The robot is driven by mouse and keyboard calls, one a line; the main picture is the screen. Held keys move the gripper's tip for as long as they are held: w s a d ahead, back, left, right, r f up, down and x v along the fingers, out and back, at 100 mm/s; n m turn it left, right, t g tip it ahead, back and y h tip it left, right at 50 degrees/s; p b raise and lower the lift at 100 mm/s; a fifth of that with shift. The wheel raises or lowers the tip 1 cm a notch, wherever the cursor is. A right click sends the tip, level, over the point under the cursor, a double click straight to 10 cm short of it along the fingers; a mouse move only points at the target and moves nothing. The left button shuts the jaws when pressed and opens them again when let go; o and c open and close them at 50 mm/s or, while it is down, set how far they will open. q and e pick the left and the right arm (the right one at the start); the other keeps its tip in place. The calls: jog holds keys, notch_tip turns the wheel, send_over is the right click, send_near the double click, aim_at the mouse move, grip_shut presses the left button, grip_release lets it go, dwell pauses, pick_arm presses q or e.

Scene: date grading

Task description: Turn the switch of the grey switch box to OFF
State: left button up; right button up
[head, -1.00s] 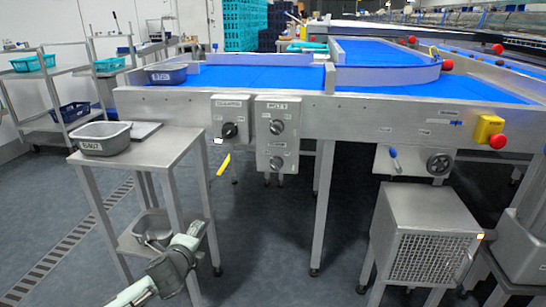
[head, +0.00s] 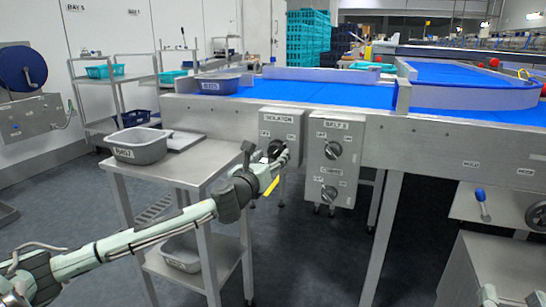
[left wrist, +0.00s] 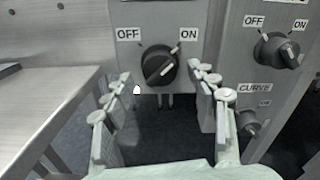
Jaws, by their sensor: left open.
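The grey switch box (head: 280,128), labelled ISOLATOR, hangs on the front of the conveyor. Its black rotary switch (left wrist: 159,65) sits between OFF on the left and ON on the right in the left wrist view. The white pointer line slants up to the right, toward ON. My left gripper (left wrist: 161,78) is open, with one finger on each side of the switch and apart from it. In the head view my left gripper (head: 281,158) partly hides the switch. Pale tips at the bottom right edge look like my right gripper (head: 510,297), mostly cut off.
A second grey box (head: 332,160) with two knobs, BELT 2 and CURVE, hangs close on the right. The blue conveyor (head: 300,92) runs above the boxes.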

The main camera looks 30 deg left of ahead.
pick_arm(q)
jog(key=shift+w+a, duration=0.15)
jog(key=shift+w, duration=0.5)
